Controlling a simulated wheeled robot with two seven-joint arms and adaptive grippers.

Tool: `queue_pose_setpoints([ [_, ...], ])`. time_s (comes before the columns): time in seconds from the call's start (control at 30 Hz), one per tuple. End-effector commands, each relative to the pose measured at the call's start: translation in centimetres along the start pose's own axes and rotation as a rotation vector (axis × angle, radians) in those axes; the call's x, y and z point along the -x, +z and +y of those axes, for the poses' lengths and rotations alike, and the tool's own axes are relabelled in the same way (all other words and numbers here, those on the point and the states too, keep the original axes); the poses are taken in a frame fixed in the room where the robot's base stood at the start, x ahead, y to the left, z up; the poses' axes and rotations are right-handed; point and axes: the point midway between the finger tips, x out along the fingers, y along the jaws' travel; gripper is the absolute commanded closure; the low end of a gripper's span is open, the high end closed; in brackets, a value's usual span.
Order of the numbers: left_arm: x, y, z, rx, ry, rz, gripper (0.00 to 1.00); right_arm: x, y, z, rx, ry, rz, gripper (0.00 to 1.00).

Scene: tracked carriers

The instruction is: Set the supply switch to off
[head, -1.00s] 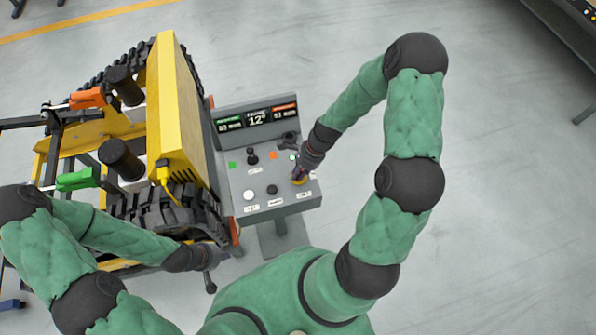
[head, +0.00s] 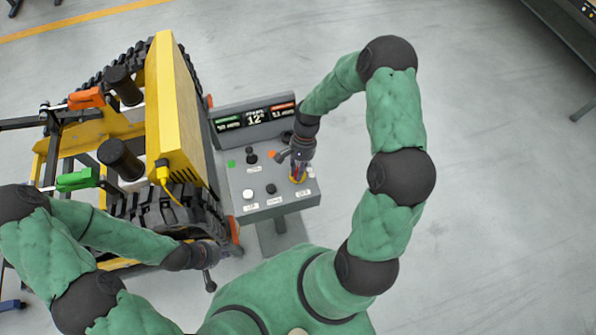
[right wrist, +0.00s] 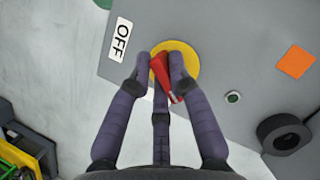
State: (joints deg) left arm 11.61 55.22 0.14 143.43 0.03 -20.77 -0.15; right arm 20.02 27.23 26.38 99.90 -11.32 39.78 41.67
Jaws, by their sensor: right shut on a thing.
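The supply switch is a red handle (right wrist: 158,68) on a yellow disc (right wrist: 187,57), at the near right of the grey control panel; the disc also shows in the head view (head: 299,180). A white OFF label (right wrist: 121,40) lies left of the disc in the right wrist view. The handle slants there from lower right to upper left. My right gripper (right wrist: 164,68) is shut on the red handle, its fingers on both sides; it also shows in the head view (head: 298,172). My left gripper (head: 212,270) hangs beside the panel's left side; its fingers are too small to read.
The grey panel (head: 235,195) also carries a display (head: 255,117), black knobs (head: 252,157), a white button (head: 248,194) and a green square (head: 231,164). A yellow tracked carrier (head: 165,115) stands close on the left.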

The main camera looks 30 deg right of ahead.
Motion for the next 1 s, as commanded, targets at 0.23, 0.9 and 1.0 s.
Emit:
queue_pose_setpoints([
  [0.23, -0.8, 0.0, -0.3, 0.0, 0.0, 0.0, 1.0, 0.0, -0.2, 0.0, 0.215, 0.088, 0.002, 1.0],
  [0.9, -1.6, -0.1, -0.6, 0.0, 0.0, 0.0, 1.0, 0.1, -0.3, 0.1, 0.564, 0.233, 0.002, 1.0],
  [1.0, -1.7, -0.1, -0.6, 0.0, 0.0, 0.0, 1.0, 0.1, -0.3, 0.1, 0.577, 0.238, 0.001, 1.0],
])
